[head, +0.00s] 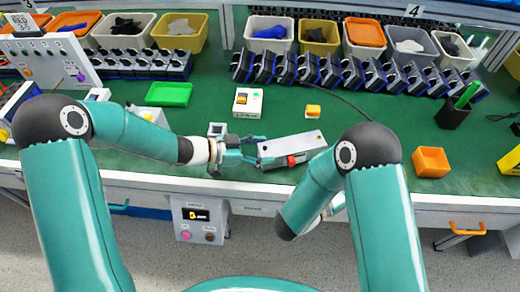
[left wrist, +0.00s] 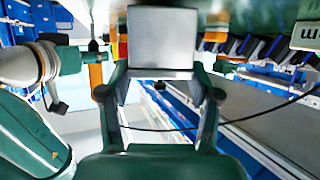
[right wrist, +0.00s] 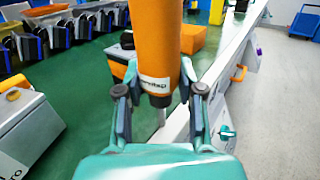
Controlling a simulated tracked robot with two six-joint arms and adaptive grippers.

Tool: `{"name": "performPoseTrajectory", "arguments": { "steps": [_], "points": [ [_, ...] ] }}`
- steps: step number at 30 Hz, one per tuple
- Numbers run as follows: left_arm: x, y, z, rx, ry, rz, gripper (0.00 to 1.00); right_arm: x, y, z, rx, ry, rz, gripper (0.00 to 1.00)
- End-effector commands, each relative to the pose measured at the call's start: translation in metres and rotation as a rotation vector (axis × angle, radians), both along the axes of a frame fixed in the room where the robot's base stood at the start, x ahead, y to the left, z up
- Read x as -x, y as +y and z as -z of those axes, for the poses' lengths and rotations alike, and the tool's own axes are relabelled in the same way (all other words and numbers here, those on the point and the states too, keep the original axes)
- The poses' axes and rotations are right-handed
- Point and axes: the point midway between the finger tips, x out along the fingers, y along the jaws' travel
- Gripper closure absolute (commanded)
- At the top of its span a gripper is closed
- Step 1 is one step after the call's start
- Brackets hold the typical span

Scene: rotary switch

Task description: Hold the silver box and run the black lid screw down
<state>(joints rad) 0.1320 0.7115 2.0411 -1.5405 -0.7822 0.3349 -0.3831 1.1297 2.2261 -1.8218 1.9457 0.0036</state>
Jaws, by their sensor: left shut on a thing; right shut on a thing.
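A silver box (head: 291,144) is held by my left gripper (head: 262,152) above the front edge of the green bench. In the left wrist view its flat grey face (left wrist: 160,38) lies between the two fingers. My right gripper (right wrist: 158,92) is shut on an orange screwdriver (right wrist: 155,40) with a white label, a black collar and a thin shaft. In the head view my right gripper is hidden behind my right arm. A small red part (head: 291,160) shows at the box's lower edge. I cannot make out the black lid or its screw.
A white switch box (head: 248,102) with an orange knob and a small yellow-orange block (head: 313,111) stand behind. A green tray (head: 168,94) lies at left. An orange bin (head: 431,161) stands at right. Rows of black-blue parts and bins line the back. A dark cable crosses the bench.

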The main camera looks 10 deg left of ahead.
Motion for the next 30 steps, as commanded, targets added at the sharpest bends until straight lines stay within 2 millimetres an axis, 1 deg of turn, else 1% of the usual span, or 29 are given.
{"name": "performPoseTrajectory", "arguments": {
  "steps": [1,15,30],
  "points": [
    [-0.0003,-0.0001,0.0027,0.002,-0.001,0.000,0.89,0.0034,-0.0022,0.0194,-0.023,0.049,0.002,1.00],
    [-0.0003,-0.0001,0.0094,0.002,-0.001,0.000,0.89,0.0035,-0.0022,0.0225,-0.023,0.049,0.002,1.00],
    [-0.0004,0.0000,0.0096,0.002,-0.001,-0.001,0.89,0.0034,-0.0021,0.0226,-0.023,0.049,0.002,1.00]
  ]
}}
